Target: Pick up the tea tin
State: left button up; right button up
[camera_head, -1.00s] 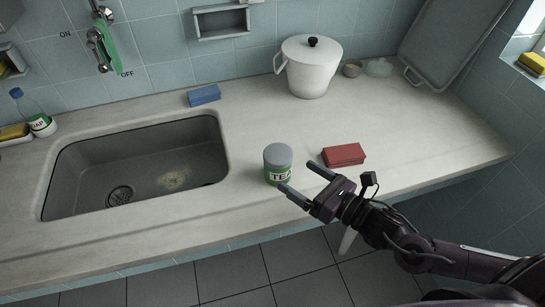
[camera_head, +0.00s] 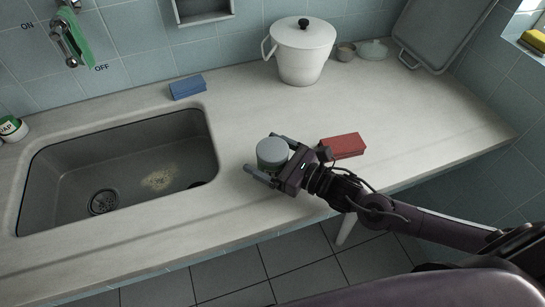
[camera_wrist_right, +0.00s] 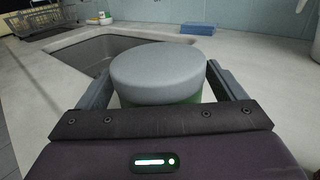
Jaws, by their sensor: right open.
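The tea tin (camera_head: 272,152) stands upright on the counter, right of the sink, with a grey lid and a green body. My right gripper (camera_head: 266,157) is open around it, with one finger on the far side and one on the near side. In the right wrist view the tin's grey lid (camera_wrist_right: 160,72) fills the middle between the two fingers (camera_wrist_right: 160,88). Most of the green body is hidden below the lid and behind the gripper. I cannot tell whether the fingers touch the tin. My left gripper is not in view.
A red box (camera_head: 343,146) lies just right of my right gripper. The sink (camera_head: 120,165) is open to the left, with a blue sponge (camera_head: 187,87) behind it. A white lidded pot (camera_head: 300,55) stands at the back. The counter between tin and pot is clear.

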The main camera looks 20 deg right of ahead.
jog(key=shift+w+a, duration=0.25)
jog(key=shift+w, duration=0.05)
jog(key=c, duration=1.1)
jog(key=shift+c, duration=0.6)
jog(key=shift+r, duration=0.1)
